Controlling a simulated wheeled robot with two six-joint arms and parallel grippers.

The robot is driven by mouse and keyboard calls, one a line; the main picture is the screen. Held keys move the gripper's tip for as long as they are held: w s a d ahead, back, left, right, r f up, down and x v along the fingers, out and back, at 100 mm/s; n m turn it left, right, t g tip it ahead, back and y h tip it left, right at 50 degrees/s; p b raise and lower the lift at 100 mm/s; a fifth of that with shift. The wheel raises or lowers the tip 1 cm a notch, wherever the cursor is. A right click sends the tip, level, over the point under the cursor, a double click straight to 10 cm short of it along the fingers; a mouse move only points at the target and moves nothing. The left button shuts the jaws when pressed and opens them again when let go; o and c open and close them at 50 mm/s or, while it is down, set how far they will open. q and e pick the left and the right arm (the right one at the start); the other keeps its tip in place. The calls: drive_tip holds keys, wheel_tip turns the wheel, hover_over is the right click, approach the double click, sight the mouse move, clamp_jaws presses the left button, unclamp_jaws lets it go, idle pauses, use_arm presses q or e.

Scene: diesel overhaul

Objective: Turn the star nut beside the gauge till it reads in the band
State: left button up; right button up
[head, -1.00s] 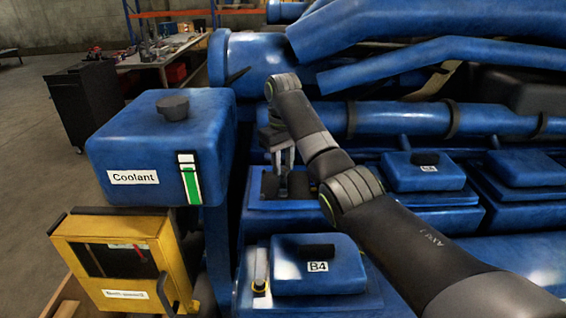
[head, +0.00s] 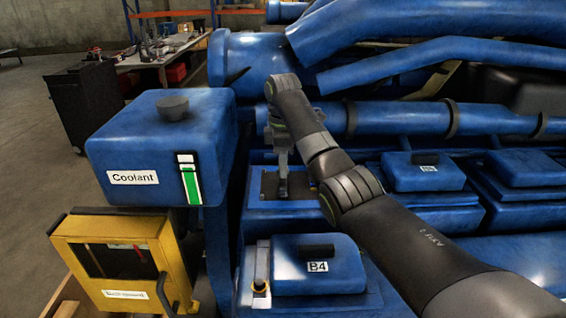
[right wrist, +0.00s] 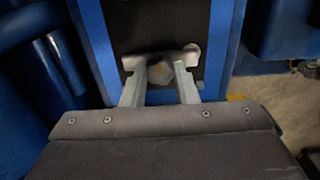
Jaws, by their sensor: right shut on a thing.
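My right gripper (head: 283,192) reaches down into the open dark recess of a blue engine housing (head: 262,206), left of my forearm. In the right wrist view its two pale fingers (right wrist: 160,82) close from both sides on a small grey nut (right wrist: 160,72) with an orange mark. A pale bar crosses just behind it. The nut's star shape is not clear, and in the head view the gripper hides it. My left gripper is not in view.
A blue coolant tank (head: 140,135) with a green and white strip (head: 190,180) stands left. Below it is a yellow box (head: 115,232). A B4 cover (head: 318,280) lies in front of the recess. Blue pipes (head: 420,118) run behind.

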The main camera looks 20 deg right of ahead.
drive_tip(key=shift+n, duration=1.6)
drive_tip(key=o, duration=1)
drive_tip(key=shift+r, duration=0.1)
